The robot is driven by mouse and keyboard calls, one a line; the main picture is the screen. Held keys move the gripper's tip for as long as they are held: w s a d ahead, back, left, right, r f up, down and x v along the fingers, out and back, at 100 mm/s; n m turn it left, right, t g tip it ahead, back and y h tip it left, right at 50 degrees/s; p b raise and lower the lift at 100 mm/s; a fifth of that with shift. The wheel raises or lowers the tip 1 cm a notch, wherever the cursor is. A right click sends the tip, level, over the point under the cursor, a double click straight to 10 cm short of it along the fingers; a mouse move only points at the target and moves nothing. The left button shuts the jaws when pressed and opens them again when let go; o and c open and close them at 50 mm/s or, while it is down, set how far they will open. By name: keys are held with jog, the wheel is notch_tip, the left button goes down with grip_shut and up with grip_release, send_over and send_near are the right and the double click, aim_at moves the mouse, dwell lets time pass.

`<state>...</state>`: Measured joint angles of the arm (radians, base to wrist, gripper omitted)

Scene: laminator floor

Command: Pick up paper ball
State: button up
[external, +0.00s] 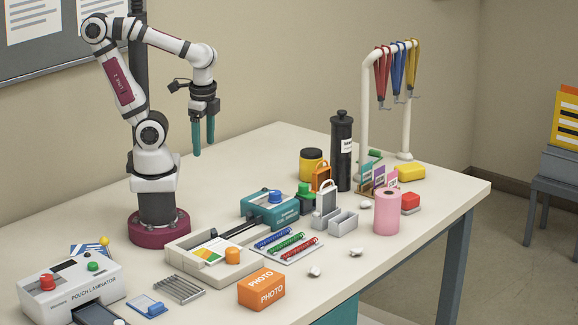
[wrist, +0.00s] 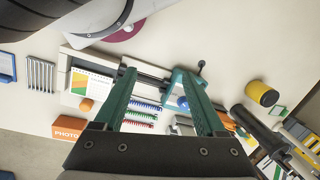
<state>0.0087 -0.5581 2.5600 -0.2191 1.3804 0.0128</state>
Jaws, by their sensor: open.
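Three small white crumpled paper balls lie on the table in the external view: one at the front edge side (external: 314,271), one to its right (external: 356,251), and one farther back beside the pink roll (external: 365,204). My gripper (external: 204,148) is open and empty, fingers pointing down, high above the table and well left of and behind the balls. In the wrist view the two teal fingers of my gripper (wrist: 155,75) are apart with nothing held between them. I cannot make out any paper ball in the wrist view.
A pink roll (external: 387,212), grey bins (external: 343,222), an orange photo box (external: 261,289) and coloured binding coils (external: 286,243) stand around the balls. A tall black cylinder (external: 341,155) and a white hanging rack (external: 364,110) rise behind. The front right tabletop is clear.

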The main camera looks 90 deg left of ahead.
jog(key=n+h, duration=0.2)
jog(key=n, duration=1.8)
send_over(315, 266)
jog(key=d, duration=0.1)
notch_tip(315, 266, down, 6)
jog(key=f, duration=1.5)
jog(key=shift+a+f, duration=0.3)
jog(key=shift+a, duration=0.1)
grip_shut()
